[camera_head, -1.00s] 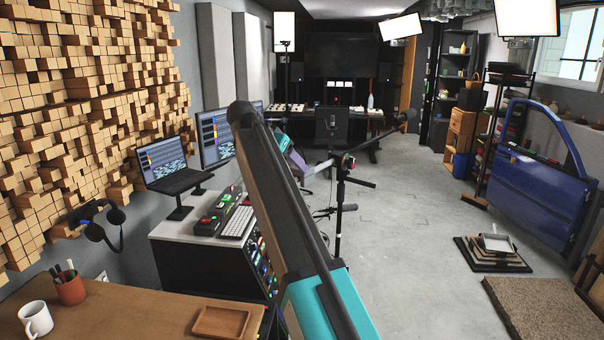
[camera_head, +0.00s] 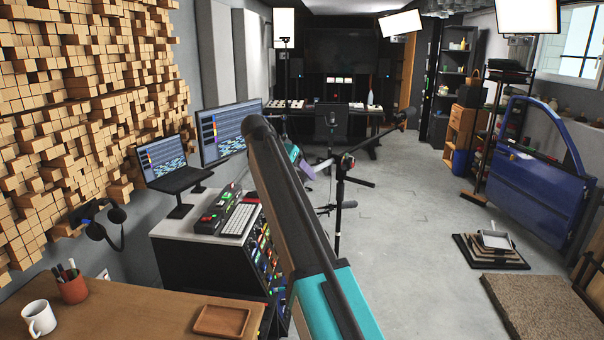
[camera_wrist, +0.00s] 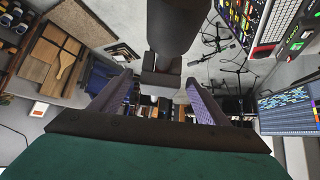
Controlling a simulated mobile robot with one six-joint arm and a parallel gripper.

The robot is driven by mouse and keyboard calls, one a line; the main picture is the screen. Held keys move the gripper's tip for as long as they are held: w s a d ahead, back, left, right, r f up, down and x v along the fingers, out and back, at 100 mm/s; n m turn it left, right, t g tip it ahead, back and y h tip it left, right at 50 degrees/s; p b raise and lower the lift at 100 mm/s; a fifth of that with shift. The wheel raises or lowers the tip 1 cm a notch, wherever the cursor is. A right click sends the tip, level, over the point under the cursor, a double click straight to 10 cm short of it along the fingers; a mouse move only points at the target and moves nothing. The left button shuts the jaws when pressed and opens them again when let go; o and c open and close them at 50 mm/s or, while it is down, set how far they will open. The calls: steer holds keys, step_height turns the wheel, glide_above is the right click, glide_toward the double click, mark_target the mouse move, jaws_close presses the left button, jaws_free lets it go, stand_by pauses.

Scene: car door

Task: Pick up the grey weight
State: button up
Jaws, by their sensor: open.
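I cannot pick out a grey weight with certainty. A pale grey flat piece (camera_head: 495,240) lies on a low dark stepped stack (camera_head: 476,257) on the floor at the right of the head view, in front of the blue car door (camera_head: 540,180). My gripper (camera_head: 309,171) is partly hidden behind my arm in the head view, far to the left of the stack. In the wrist view my gripper (camera_wrist: 158,98) shows both fingers spread wide, with nothing held between them. A dark form beyond the fingers there is unclear.
A desk with a mug (camera_head: 39,318) and a wooden tray (camera_head: 221,321) is at the front left. A microphone stand (camera_head: 339,200) stands beyond my arm. A brown mat (camera_head: 545,308) lies at the front right. The grey floor between is mostly clear.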

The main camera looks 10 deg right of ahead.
mark_target(298, 169)
steer(key=shift+p+x, duration=0.5)
steer(key=shift+x, duration=1.25)
steer(key=shift+r, duration=0.1)
steer(key=shift+w+d+r, duration=0.1)
steer(key=c, duration=1.6)
steer(key=shift+w+r+b, duration=0.1)
steer(key=shift+r+b, duration=0.7)
steer(key=shift+r, duration=0.7)
steer(key=shift+s+r, duration=0.2)
steer(key=shift+s, duration=0.05)
steer(key=s+r+b, duration=0.1)
steer(key=s+b, duration=0.3)
steer(key=s, duration=1.1)
steer(key=shift+s+r, duration=0.3)
steer(key=shift+s, duration=0.05)
step_height(298, 169, up, 7)
steer(key=p, duration=0.3)
